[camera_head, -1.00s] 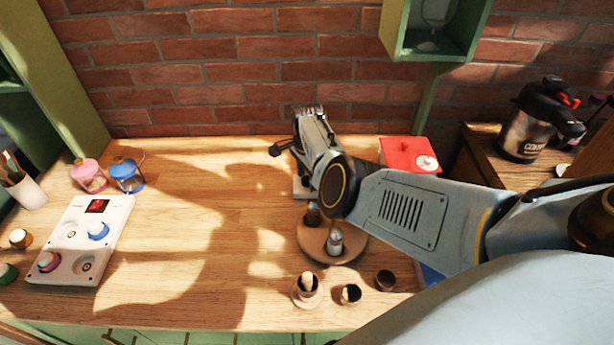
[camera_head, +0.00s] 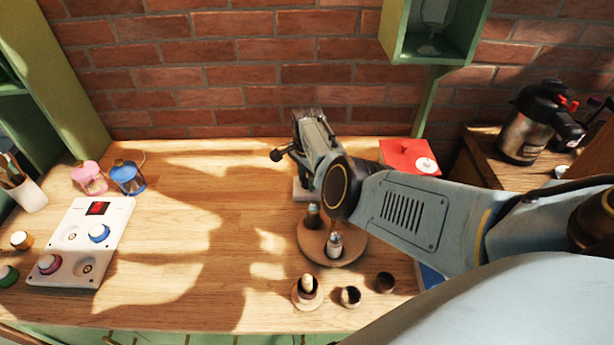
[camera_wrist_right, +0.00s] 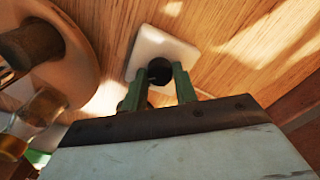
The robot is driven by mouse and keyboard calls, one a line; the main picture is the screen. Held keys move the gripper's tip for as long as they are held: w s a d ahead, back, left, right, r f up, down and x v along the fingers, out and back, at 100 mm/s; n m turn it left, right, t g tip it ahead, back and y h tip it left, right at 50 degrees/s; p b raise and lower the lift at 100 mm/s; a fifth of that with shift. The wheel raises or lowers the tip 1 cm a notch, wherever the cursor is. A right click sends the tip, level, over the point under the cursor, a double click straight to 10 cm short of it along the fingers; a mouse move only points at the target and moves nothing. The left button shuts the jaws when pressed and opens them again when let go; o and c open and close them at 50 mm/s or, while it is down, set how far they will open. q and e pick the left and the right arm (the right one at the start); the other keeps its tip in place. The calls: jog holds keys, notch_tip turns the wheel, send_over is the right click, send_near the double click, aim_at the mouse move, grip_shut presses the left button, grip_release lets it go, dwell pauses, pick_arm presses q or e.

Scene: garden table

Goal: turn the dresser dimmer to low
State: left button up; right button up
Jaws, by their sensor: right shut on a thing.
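The dimmer is a white square plate (camera_wrist_right: 148,45) with a round black knob (camera_wrist_right: 159,70), seen in the right wrist view. My right gripper (camera_wrist_right: 160,86) has its green fingers on either side of the knob and is shut on it. In the head view only a bit of the white plate (camera_head: 299,190) shows below my right wrist, which hides the knob and fingertips. Any mark showing the knob's setting is not visible. My left gripper is not in view.
A round wooden tray (camera_head: 344,254) with shakers stands just in front of the dimmer, with small cups nearer the front edge. A red box (camera_head: 403,155) is to the right. A white control panel (camera_head: 75,216) and two small lanterns stand left. The table's middle-left is clear.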

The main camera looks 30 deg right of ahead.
jog(key=n+p, duration=0.1)
jog(key=n, duration=0.8)
jog(key=shift+p, duration=0.35)
jog(key=n, duration=0.4)
jog(key=shift+n, duration=0.3)
jog(key=n, duration=0.4)
jog(key=shift+n, duration=0.3)
jog(key=o, duration=1)
jog(key=shift+c, duration=0.2)
jog(key=shift+r+p, duration=0.1)
jog(key=shift+p, duration=0.25)
